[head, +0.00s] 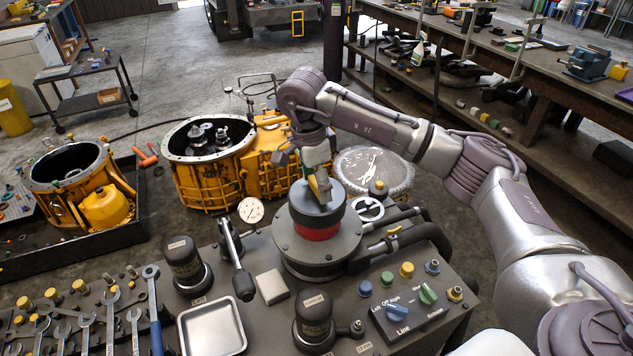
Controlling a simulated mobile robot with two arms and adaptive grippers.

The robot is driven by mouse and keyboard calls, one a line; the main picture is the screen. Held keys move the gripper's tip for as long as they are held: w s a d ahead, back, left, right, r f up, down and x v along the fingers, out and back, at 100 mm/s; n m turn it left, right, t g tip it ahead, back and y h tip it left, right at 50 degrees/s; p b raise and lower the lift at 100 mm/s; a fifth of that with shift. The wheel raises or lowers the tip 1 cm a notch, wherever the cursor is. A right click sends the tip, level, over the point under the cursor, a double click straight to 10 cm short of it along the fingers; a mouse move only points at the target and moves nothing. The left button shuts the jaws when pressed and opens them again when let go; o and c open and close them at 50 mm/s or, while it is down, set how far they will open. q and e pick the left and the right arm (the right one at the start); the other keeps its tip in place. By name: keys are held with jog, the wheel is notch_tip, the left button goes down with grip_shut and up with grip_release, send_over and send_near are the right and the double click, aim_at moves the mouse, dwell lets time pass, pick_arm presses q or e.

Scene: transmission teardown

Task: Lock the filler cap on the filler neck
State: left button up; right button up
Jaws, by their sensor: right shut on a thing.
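The filler cap (318,208), a round blue-grey cap, sits on top of the filler neck (317,233), which shows a red band below the cap. The neck rises upright from a wide dark grey round flange on the bench unit. My right gripper (320,190) points down from above and is shut on the filler cap. Its fingers partly hide the cap's top. Whether the cap is turned to its locked position cannot be told. My left gripper is not in view.
A dial gauge (251,210) and an upright lever (239,270) stand left of the flange. A metal tray (212,326), two dark canisters, and a switch panel (402,315) crowd the bench front. Hoses run right of the neck. Yellow housings stand behind.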

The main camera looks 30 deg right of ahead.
dwell(0.5)
dwell(0.3)
jog(key=o, duration=1.6)
jog(key=shift+c, duration=0.2)
jog(key=shift+f, duration=0.1)
jog(key=shift+r+p, duration=2)
jog(key=shift+r, duration=1.6)
jog(key=shift+c, duration=0.3)
